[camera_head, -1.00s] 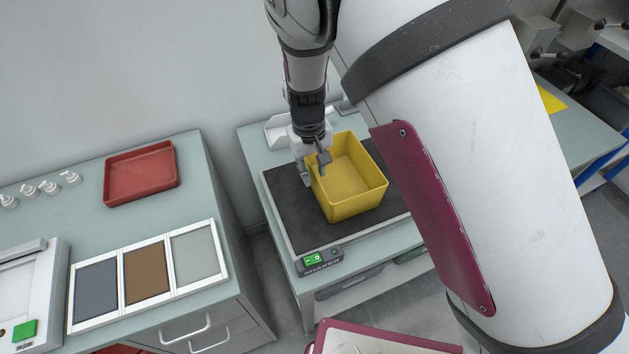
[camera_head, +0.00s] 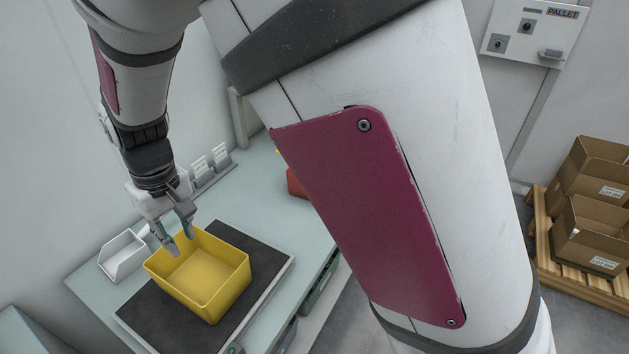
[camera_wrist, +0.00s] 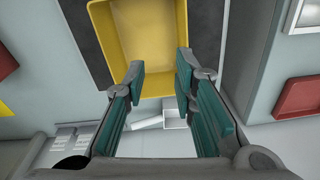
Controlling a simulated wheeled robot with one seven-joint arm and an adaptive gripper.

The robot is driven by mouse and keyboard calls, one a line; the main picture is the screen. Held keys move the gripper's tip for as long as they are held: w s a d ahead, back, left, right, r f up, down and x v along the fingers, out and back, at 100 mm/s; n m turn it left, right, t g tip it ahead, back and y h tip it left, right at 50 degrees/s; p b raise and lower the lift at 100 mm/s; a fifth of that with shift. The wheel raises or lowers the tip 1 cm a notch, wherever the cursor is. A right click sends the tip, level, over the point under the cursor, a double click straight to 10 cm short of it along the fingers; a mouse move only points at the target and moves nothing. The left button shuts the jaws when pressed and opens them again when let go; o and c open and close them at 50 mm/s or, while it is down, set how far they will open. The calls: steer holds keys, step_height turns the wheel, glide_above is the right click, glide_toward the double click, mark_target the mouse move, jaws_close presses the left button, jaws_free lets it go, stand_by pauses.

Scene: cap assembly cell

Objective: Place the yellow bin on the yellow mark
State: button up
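The yellow bin (camera_head: 203,276) is an open, empty box standing upright on the dark top of the shaker (camera_head: 262,262). My gripper (camera_head: 178,245) is at the bin's back-left wall, with its fingertips close to the rim. In the wrist view the fingers (camera_wrist: 159,68) are apart, and the bin (camera_wrist: 140,30) shows beyond them; whether they touch the wall I cannot tell. A small yellow patch (camera_wrist: 5,109) at the left edge of the wrist view may be the yellow mark. A sliver of yellow also shows beside my arm in the head view (camera_head: 277,152).
A white open tray (camera_head: 122,255) stands left of the shaker, and a grey rack (camera_head: 212,167) stands behind. A red container (camera_head: 296,184) is partly hidden by my arm. Cardboard boxes (camera_head: 594,235) stand on a pallet at the right. A red tray (camera_wrist: 299,98) shows in the wrist view.

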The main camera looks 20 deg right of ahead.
steer(key=s+d+r+m+t+y, duration=0.1)
steer(key=s+d+r, duration=0.2)
steer(key=d+r, duration=0.4)
steer(key=s+d+r+m+t, duration=0.1)
steer(key=s+d+r+m, duration=0.1)
steer(key=s+d+r, duration=0.35)
steer(key=s+d+r+m+t+h, duration=0.1)
steer(key=s+d+r, duration=0.3)
steer(key=s+d, duration=0.7)
steer(key=shift+d+r+m+t+h, duration=0.3)
steer(key=shift+d+m+t, duration=0.15)
steer(key=shift+m+t, duration=0.25)
steer(key=shift+o, duration=0.4)
steer(key=shift+s+d, duration=0.15)
steer(key=shift+s, duration=0.15)
steer(key=shift+w, duration=0.1)
